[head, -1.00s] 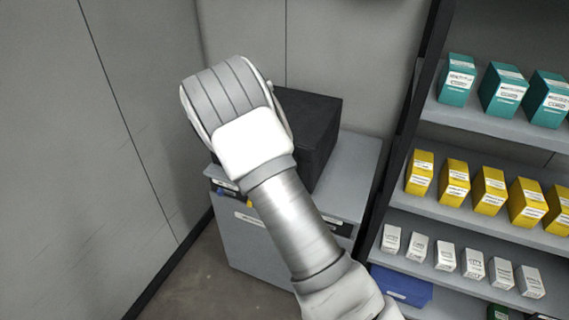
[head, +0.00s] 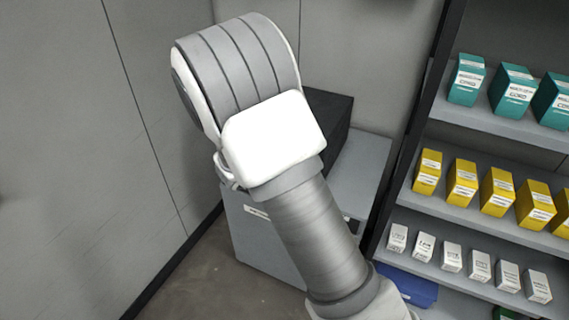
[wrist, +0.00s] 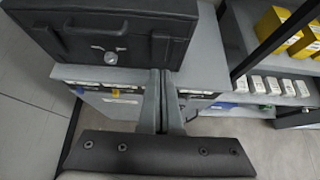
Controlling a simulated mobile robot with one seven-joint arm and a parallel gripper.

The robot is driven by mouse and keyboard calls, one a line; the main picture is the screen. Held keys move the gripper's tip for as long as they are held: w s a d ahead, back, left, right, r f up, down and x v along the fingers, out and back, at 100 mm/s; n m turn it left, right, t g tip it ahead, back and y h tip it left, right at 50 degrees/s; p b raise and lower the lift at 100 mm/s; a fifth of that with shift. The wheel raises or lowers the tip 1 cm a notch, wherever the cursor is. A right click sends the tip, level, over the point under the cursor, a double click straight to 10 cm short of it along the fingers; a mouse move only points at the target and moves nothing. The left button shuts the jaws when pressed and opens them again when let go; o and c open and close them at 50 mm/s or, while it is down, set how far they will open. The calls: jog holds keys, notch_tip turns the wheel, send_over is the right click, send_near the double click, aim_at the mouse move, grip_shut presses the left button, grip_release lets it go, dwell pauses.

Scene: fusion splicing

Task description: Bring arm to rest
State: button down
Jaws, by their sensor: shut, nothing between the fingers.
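My gripper (wrist: 161,128) shows in the wrist view with its two grey fingers together and nothing between them. It points toward the front of a grey cabinet. In the head view my arm rises across the middle and hides my gripper. My fingers appear apart from the case.
A shelf rack (head: 480,120) on the right holds teal boxes (head: 515,90), yellow boxes (head: 497,192) and small white boxes (head: 452,257). A blue bin (head: 408,287) sits low on the rack. Grey walls (head: 150,60) close off the left and back. The floor (head: 205,285) before the cabinet looks clear.

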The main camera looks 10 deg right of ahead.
jog(key=shift+v, duration=0.75)
jog(key=shift+r, duration=0.15)
jog(key=s+d+r+m+g, duration=0.4)
jog(key=s+d+r+m, duration=0.6)
jog(key=s+r+m, duration=0.45)
jog(key=s+a+r+m+y, duration=0.2)
jog(key=s+m+y, duration=0.1)
jog(key=s+m, duration=0.4)
jog(key=s+a+r+m+y, duration=0.2)
jog(key=s+a+m+y, duration=0.1)
jog(key=s+m, duration=0.4)
jog(key=shift+s+a+t+y, duration=0.2)
jog(key=shift+s+t+y, duration=0.1)
jog(key=shift+s, duration=1.2)
